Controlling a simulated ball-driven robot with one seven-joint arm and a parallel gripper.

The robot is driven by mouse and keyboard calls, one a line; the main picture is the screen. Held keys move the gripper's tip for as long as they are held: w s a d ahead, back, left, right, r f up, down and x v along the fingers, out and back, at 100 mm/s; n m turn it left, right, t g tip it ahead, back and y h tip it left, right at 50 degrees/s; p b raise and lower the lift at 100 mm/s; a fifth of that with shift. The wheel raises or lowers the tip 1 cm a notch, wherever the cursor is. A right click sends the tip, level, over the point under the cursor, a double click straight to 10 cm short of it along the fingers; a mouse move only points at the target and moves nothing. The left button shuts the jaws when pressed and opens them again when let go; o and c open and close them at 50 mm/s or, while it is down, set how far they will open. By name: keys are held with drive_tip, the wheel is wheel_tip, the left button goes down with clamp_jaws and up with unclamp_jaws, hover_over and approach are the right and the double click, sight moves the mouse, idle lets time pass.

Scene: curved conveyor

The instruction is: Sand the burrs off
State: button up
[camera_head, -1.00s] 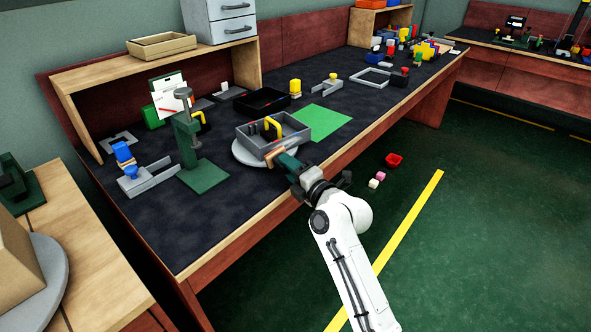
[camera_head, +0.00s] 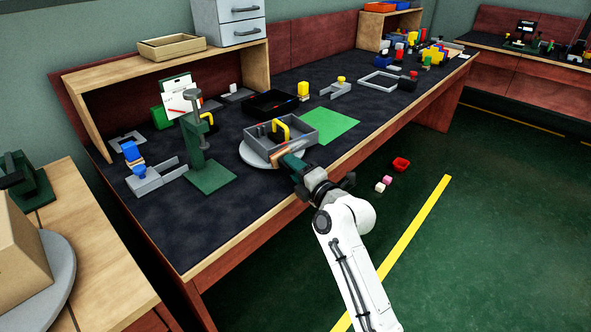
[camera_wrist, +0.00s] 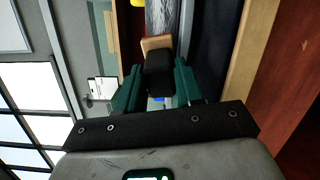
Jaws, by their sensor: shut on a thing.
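My gripper (camera_head: 291,163) has green fingers. In the wrist view, my gripper (camera_wrist: 158,88) is shut on a black grip with a tan face, apparently a sanding block (camera_wrist: 155,43). In the head view, the tan sanding block (camera_head: 292,149) lies along the near outer wall of a grey open tray (camera_head: 307,138); I cannot tell if they touch. The tray has a yellow arched handle (camera_head: 286,124) inside and stands on a round light-grey disc (camera_head: 250,155). No burrs can be made out at this size.
A green press (camera_head: 207,176) stands left of the disc. A green mat (camera_head: 333,125) lies right of the tray, and a black tray (camera_head: 268,104) behind it.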

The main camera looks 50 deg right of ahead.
drive_tip(key=shift+w+d+b, duration=0.15)
drive_tip(key=shift+w+b, duration=0.25)
drive_tip(key=shift+w, duration=0.35)
drive_tip(key=shift+f, duration=0.1)
drive_tip(key=shift+s+d+f+b, duration=0.15)
drive_tip(key=shift+d+b, duration=0.35)
drive_tip(key=shift+b, duration=0.35)
drive_tip(key=shift+s+d+b, duration=0.15)
drive_tip(key=shift+d+b, duration=0.6)
drive_tip(key=shift+b, duration=0.05)
drive_tip(key=shift+s+d+b, duration=0.15)
drive_tip(key=shift+d+b, duration=0.6)
drive_tip(key=shift+b, duration=0.05)
drive_tip(key=shift+s+d+b, duration=0.1)
drive_tip(key=shift+d+b, duration=0.75)
drive_tip(key=shift+b, duration=0.15)
drive_tip(key=shift+s+d+b, duration=0.2)
drive_tip(key=shift+d+b, duration=1.25)
drive_tip(key=shift+d, duration=0.1)
drive_tip(key=shift+s+d+b, duration=0.15)
drive_tip(key=shift+d+b, duration=1.3)
drive_tip(key=shift+d, duration=0.1)
drive_tip(key=shift+w+b, duration=0.1)
drive_tip(key=shift+b, duration=0.25)
